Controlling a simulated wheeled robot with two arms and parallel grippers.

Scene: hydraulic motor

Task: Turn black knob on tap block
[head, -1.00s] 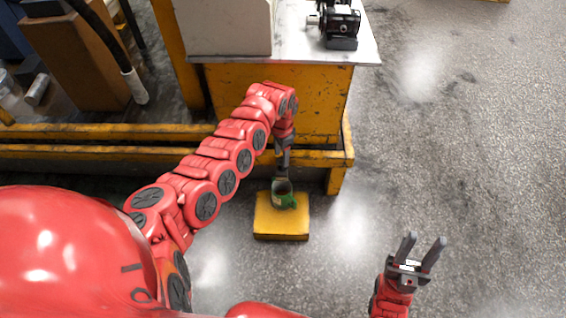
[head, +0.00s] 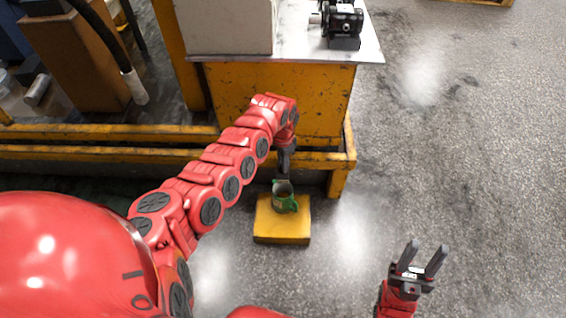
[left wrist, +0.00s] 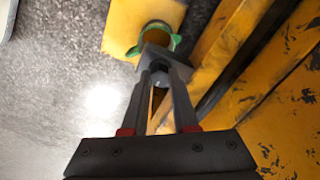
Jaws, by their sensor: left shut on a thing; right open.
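A small grey piece with a dark round part (left wrist: 160,66) sits at my left fingertips in the left wrist view, beside a green-rimmed cup-like part (left wrist: 158,36). I cannot tell for sure that it is the black knob. My left gripper (head: 284,176) points down over the yellow block (head: 282,228) on the floor and is shut on this piece. My left gripper also shows in the left wrist view (left wrist: 160,75). My right gripper (head: 426,247) is open and empty above the floor.
A yellow bench (head: 275,85) with a metal top stands behind, carrying a black motor-like unit (head: 343,20) and a pale box (head: 225,25). A low yellow rail (head: 100,140) runs along the floor behind my left arm. The floor to the right is clear.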

